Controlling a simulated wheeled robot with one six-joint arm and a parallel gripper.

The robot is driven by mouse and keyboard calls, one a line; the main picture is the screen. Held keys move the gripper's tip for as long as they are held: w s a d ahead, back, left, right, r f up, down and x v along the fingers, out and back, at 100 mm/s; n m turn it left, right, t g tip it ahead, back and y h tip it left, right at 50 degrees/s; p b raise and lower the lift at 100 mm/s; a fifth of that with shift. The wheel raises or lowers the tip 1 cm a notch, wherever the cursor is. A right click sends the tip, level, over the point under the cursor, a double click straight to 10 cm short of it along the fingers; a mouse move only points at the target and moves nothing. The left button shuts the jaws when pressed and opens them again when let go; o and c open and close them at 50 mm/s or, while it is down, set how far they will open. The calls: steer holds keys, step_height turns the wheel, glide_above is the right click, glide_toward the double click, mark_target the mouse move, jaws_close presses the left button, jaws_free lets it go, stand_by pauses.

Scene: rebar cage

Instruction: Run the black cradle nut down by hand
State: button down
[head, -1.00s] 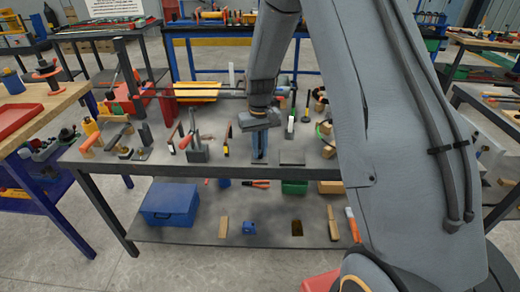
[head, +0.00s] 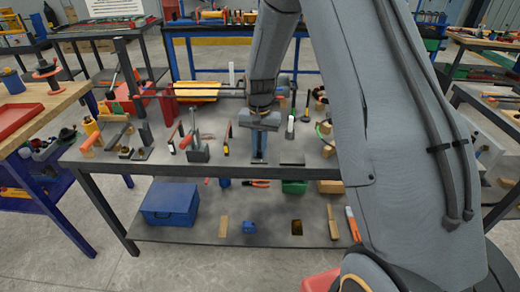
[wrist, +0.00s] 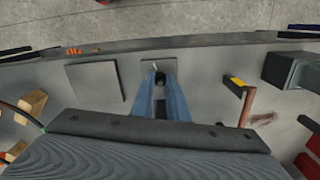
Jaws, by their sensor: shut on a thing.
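The black cradle nut (wrist: 160,78) shows in the wrist view as a small dark piece between my fingertips. My gripper (wrist: 159,84) has two blue fingers closed on it. The nut is over a small grey plate (wrist: 147,63) near the bench's edge, and a short pale pin or stud end shows just beyond the fingertips. In the head view my gripper (head: 259,158) points down at the front middle of the bench. The nut is hidden there, and how far down it sits cannot be told.
A flat grey plate (wrist: 95,82) lies left of my fingers in the wrist view. A yellow-tipped tool (wrist: 236,82) and a dark block (wrist: 291,70) are to the right. The grey bench (head: 100,160) holds several tools. A blue box (head: 170,203) stands on the lower shelf.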

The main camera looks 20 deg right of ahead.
mark_target(260, 153)
stand_by(0.3)
steer(key=c, duration=1.7)
jaws_free()
steer(key=shift+r, duration=0.1)
step_height(260, 153, up, 8)
steer(key=shift+f+b, duration=0.15)
steer(key=shift+b, duration=0.75)
steer(key=s+n, duration=0.2)
steer(key=s, duration=0.6)
steer(key=s+r+n, duration=0.1)
steer(key=s+n, duration=0.1)
steer(key=s, duration=0.7)
steer(key=s+n, duration=0.2)
steer(key=s, duration=0.7)
steer(key=shift+a+r+t, duration=0.2)
steer(key=shift+a+t, duration=0.05)
steer(key=shift+t, duration=0.15)
